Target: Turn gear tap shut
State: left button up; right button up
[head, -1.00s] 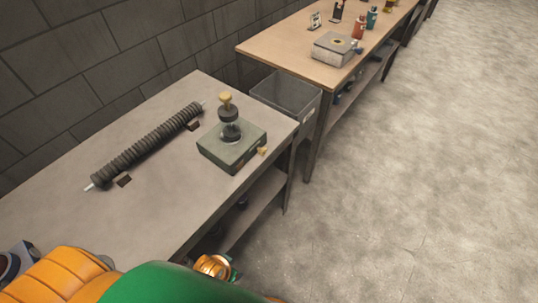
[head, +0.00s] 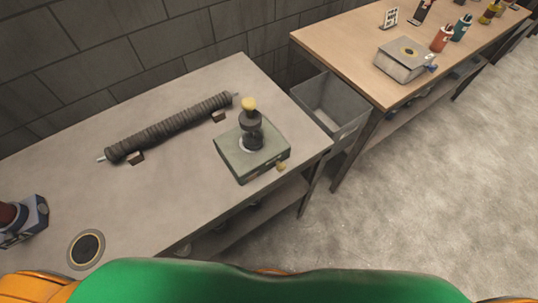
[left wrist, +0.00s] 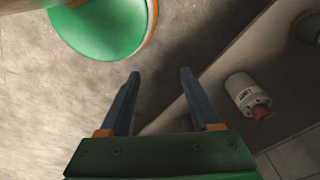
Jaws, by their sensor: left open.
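No part is clearly marked as the gear tap. My left gripper (left wrist: 160,75) is open and empty in the left wrist view, over floor and a bench or shelf edge, away from the box. Neither gripper shows in the head view.
A dark ribbed tube (head: 170,128) lies on two small supports on the grey bench (head: 150,195). A round disc (head: 86,249) lies near its front edge. A grey bin (head: 333,102) stands between it and the wooden table (head: 345,50). A white bottle (left wrist: 243,93) is near my left gripper.

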aim_at(281, 166)
jog(key=i+l+u, duration=0.15)
jog(key=u, duration=0.3)
jog(key=i+l+u, duration=0.1)
jog(key=l+u, duration=0.65)
jog(key=u, duration=0.15)
jog(key=l+u, duration=0.85)
jog(key=j, duration=0.1)
